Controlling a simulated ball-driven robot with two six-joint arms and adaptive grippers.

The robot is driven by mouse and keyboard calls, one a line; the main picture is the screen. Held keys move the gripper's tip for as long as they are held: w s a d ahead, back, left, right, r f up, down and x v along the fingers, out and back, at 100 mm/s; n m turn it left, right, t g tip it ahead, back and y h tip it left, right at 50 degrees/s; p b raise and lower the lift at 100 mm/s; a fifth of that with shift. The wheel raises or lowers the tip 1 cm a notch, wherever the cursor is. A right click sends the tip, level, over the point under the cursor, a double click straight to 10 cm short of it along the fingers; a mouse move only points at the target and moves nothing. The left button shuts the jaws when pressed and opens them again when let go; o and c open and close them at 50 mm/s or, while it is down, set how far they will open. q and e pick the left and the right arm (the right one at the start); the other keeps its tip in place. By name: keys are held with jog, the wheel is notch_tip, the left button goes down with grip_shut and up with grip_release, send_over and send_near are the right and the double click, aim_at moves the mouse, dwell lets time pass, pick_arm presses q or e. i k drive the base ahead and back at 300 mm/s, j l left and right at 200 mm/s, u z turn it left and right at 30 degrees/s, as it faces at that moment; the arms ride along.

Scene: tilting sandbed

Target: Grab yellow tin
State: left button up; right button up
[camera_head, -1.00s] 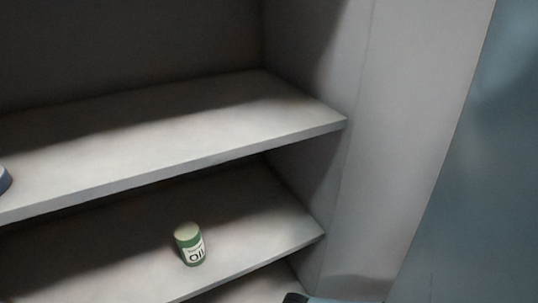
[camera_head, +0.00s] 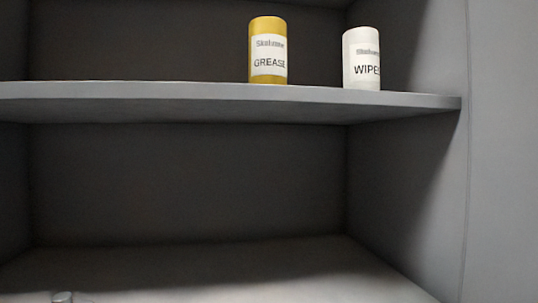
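The yellow tin (camera_head: 267,50) stands upright on a shelf in the upper middle of the head view. It has a white label reading "GREASE". It is close to the shelf's front edge, to the left of a white "WIPES" canister and apart from it. Neither of my grippers shows in the head view.
The white canister (camera_head: 361,58) stands on the same grey shelf (camera_head: 150,92). The compartment below is mostly empty, with a small clear object (camera_head: 62,297) cut off at the bottom left. A side wall (camera_head: 440,170) closes the right.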

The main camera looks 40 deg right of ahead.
aim_at(268, 46)
jog(key=z, duration=1.15)
